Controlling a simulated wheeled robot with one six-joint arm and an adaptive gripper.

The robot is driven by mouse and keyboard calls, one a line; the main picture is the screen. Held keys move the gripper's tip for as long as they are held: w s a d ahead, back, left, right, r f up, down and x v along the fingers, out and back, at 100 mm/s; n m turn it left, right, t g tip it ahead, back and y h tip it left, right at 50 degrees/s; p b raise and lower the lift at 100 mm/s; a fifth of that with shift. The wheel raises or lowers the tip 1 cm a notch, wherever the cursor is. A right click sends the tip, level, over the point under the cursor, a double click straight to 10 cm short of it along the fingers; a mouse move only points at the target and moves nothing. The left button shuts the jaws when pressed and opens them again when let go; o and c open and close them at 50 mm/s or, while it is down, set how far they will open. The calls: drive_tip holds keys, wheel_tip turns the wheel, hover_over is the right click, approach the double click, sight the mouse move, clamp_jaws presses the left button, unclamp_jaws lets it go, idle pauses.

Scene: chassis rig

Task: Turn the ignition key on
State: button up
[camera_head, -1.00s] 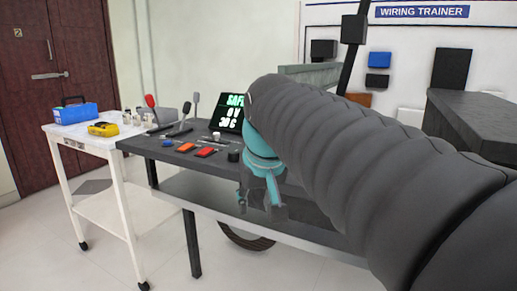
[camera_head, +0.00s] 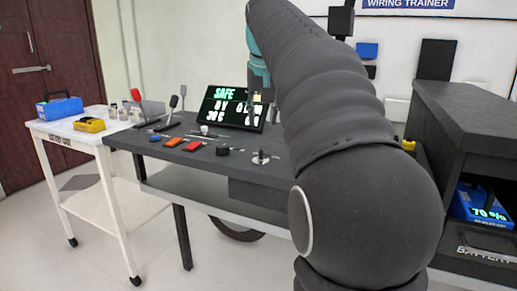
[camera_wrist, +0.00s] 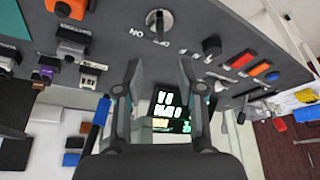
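The ignition switch (camera_head: 261,158) is a round silver disc with a small upright key on the dark bench top, right of a black knob. It also shows in the wrist view (camera_wrist: 160,22) at the top middle, with white lettering beside it. My gripper (camera_wrist: 160,68) is open and empty, its two dark fingers apart, with the switch beyond the fingertips.
The display (camera_head: 232,108) reads SAFE. A black knob (camera_head: 222,151), red button (camera_head: 194,146), orange button (camera_head: 174,142) and levers (camera_head: 173,104) line the bench. A white cart (camera_head: 75,130) stands left. A dark cabinet (camera_head: 460,110) with a battery stands right.

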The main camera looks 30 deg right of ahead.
sight(260, 148)
drive_tip(key=b+x, duration=0.1)
drive_tip(key=x, duration=0.9)
drive_tip(key=shift+f+b, duration=0.25)
drive_tip(key=shift+b, duration=0.1)
clamp_jaws()
drive_tip(key=shift+a, duration=0.15)
